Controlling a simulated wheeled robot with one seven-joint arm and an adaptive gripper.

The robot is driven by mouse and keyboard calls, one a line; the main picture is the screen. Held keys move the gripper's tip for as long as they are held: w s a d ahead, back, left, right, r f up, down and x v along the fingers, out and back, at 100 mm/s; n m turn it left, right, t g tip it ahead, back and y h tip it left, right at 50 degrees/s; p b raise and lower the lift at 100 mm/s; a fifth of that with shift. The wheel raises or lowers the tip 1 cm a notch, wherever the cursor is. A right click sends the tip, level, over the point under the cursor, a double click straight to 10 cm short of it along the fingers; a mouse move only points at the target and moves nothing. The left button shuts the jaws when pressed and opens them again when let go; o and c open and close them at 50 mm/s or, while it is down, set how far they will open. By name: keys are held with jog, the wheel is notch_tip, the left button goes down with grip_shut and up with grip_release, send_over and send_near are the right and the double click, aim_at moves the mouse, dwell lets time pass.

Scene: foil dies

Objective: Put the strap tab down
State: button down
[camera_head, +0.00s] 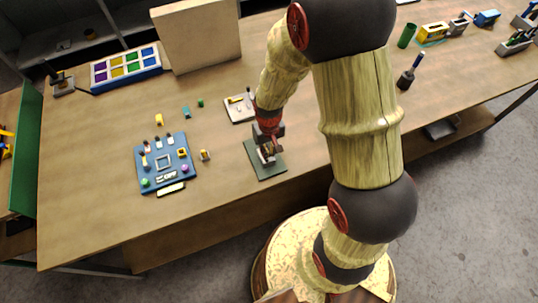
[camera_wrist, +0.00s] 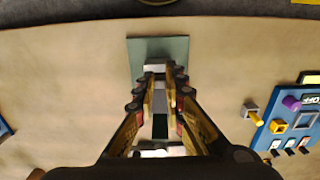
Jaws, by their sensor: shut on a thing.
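My gripper (camera_head: 268,150) is over a dark green mat (camera_head: 273,172) near the front edge of the table. In the wrist view my gripper (camera_wrist: 158,74) points at the same mat (camera_wrist: 174,48), and its fingers are closed in on a small grey piece, the strap tab (camera_wrist: 157,98). The fingers hide part of the tab. I cannot tell whether the tab touches the mat or is held just above it.
A blue board (camera_head: 149,178) with knobs and small parts lies left of the mat. A pale tray (camera_head: 235,110) lies behind it. A rack of coloured bins (camera_head: 126,70) and a tan panel (camera_head: 198,35) stand at the back. Bare table surrounds the mat.

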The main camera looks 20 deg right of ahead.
jog(key=shift+w+d+f, duration=0.15)
jog(key=shift+w+f, duration=0.05)
jog(key=shift+f, duration=0.1)
jog(key=shift+w+f, duration=0.15)
jog(key=shift+f, duration=1.5)
jog(key=shift+f, duration=0.1)
jog(key=shift+f+b, duration=0.15)
jog(key=shift+b, duration=0.2)
jog(key=c, duration=1.8)
grip_release()
jog(key=shift+c, duration=0.2)
